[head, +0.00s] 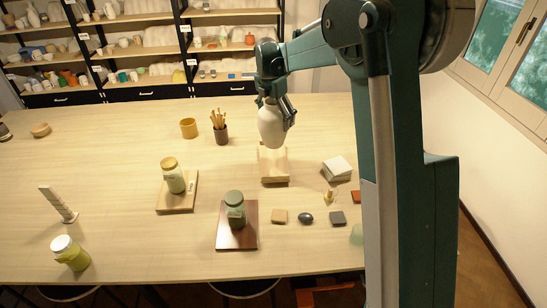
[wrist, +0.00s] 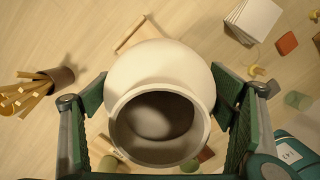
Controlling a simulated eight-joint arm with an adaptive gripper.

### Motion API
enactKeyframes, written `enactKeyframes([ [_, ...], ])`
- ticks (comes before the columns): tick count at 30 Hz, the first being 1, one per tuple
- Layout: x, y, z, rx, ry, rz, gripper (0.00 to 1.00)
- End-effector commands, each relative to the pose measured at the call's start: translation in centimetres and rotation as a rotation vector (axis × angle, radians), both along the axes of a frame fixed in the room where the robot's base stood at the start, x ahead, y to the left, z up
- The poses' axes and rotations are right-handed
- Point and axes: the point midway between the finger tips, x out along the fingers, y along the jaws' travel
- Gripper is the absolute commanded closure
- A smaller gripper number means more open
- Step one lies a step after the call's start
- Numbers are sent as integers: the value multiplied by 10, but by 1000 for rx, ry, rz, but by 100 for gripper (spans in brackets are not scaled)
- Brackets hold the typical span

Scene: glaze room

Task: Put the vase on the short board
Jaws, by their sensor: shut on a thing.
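A white, rounded vase (head: 271,128) hangs in my gripper (head: 277,108), which is shut on it. In the wrist view the vase (wrist: 160,75) sits between the two green finger pads, its open mouth facing the camera. A pale wooden board (head: 274,178) lies on the table below the vase in the head view, with a visible gap of height hard to judge. The part of this board that shows is bare; the vase hides some of it. In the wrist view only a corner of it (wrist: 136,33) shows behind the vase.
A wooden board (head: 163,207) holds a lidded jar (head: 174,178). A dark red-brown board (head: 237,242) holds a green jar (head: 235,212). A brush pot (head: 221,133) stands left of the vase, white tiles (head: 337,168) to the right. Small pieces lie in front.

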Motion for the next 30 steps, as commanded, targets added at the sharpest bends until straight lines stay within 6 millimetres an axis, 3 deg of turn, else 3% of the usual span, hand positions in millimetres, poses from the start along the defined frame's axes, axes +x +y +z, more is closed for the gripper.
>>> enactKeyframes([
  [8, 0, 0, -4, 0, 0, 0, 46],
  [21, 0, 0, -53, 0, 0, 0, 46],
  [30, 0, 0, -62, 0, 0, 0, 46],
])
